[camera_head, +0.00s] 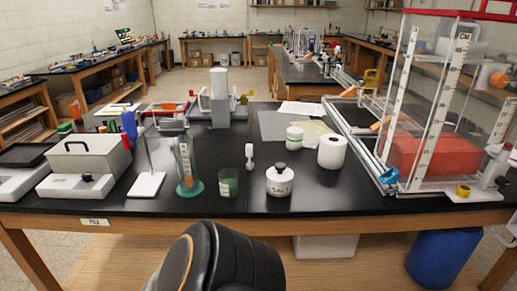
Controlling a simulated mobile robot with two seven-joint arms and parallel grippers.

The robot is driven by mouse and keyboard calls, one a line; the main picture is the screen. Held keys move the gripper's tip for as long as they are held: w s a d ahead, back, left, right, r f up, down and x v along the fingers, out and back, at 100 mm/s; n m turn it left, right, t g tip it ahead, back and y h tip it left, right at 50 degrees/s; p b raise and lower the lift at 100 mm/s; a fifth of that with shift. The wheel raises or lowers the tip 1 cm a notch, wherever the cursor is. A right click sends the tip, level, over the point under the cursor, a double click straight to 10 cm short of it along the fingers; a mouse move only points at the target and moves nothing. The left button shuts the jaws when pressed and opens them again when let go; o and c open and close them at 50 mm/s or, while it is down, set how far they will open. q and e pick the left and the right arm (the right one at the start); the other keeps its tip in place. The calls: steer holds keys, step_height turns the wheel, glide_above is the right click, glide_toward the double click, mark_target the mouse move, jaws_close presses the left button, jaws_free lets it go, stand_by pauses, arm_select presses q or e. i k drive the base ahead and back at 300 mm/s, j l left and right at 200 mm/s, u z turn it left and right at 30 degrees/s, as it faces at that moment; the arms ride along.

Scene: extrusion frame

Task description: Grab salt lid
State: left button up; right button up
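A white jar (280,185) with dark lettering that looks like "Salt" stands upright on the black bench top, right of centre near the front edge. Its lid (280,170) sits on top and has a small dark knob. No gripper shows, and nothing of mine touches the jar or lid. A dark rounded part of my own body rises at the bottom centre, in front of the bench.
Left of the jar stand a small white item (250,157), a dark green beaker (228,183) and a graduated cylinder (185,165). Behind it are a white roll (332,152) and a white tub (294,138). The extrusion frame (375,150) stands right. The bench front before the jar is clear.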

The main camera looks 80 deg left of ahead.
mark_target(280, 173)
steer(key=u, duration=2.35)
